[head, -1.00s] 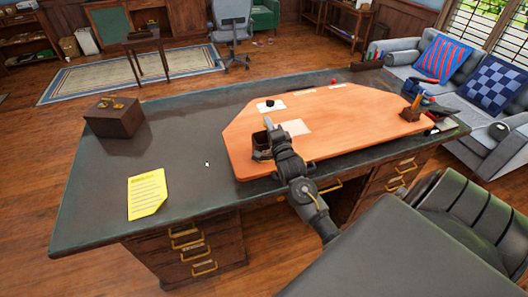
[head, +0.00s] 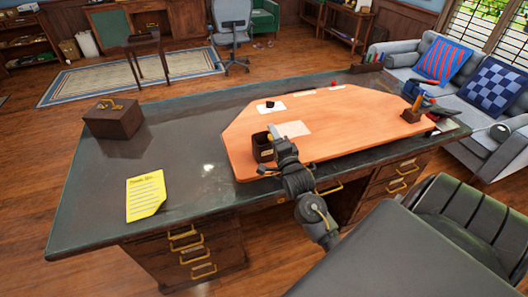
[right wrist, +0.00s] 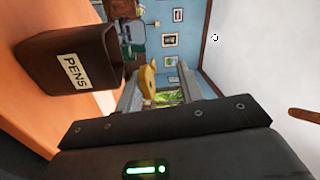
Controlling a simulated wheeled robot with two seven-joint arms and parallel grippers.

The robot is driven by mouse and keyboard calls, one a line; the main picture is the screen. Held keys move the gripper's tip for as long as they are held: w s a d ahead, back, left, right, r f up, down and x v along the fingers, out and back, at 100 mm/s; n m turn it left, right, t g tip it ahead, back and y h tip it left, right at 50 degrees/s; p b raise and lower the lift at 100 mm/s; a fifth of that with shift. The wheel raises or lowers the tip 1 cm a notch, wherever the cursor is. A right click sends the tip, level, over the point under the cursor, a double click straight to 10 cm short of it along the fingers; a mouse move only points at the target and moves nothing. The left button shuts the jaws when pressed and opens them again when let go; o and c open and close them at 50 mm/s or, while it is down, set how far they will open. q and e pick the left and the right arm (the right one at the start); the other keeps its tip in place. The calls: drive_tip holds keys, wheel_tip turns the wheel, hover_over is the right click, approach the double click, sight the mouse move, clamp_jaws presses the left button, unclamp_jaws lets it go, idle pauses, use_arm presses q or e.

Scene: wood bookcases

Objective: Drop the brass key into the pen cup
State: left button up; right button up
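The pen cup (head: 262,149) is a dark brown box-like holder on the orange desk mat. In the right wrist view it is at the left, and its label reads PENS (right wrist: 76,72). My right gripper (head: 273,133) is beside the cup in the head view. A yellow brass key (right wrist: 149,82) shows between the fingers of my right gripper (right wrist: 161,82), nearer the left finger, and is held off the desk. In the right wrist view the key is to the right of the cup, apart from it. The inside of the cup is mostly hidden. My left gripper is not in view.
The dark desk (head: 95,205) carries the orange mat (head: 340,115). A brown box (head: 113,119) with a brass handle and a yellow note (head: 146,196) are at the left. A small wooden holder (head: 411,115) stands at the mat's right. The desk between box and mat is clear.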

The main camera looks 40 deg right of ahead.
drive_tip(key=b+v, duration=0.1)
drive_tip(key=v, duration=0.5)
idle(0.5)
drive_tip(key=s+a+f+n+g+y, duration=0.3)
drive_tip(key=a+f+n+g, duration=0.1)
drive_tip(key=a+f+n, duration=0.25)
drive_tip(key=s+a+f+n+g+y, duration=0.1)
drive_tip(key=s+a+f+n+g, duration=0.35)
drive_tip(key=s, duration=0.25)
drive_tip(key=s+a+f+n+g+y, duration=0.1)
drive_tip(key=s+a+f+n+g, duration=0.25)
drive_tip(key=s+n, duration=0.3)
drive_tip(key=s+a+f+n+g+y, duration=0.25)
drive_tip(key=s+f+n, duration=0.2)
drive_tip(key=s, duration=0.25)
wheel_tip(320, 180, down, 26)
drive_tip(key=s+g, duration=0.2)
drive_tip(key=s, duration=0.1)
drive_tip(key=s+d+f+h, duration=0.1)
drive_tip(key=s+d+f, duration=0.2)
drive_tip(key=s+f, duration=1.1)
drive_tip(key=shift+s+f+g, duration=0.2)
drive_tip(key=shift+s+g, duration=0.25)
drive_tip(key=shift+s, duration=0.15)
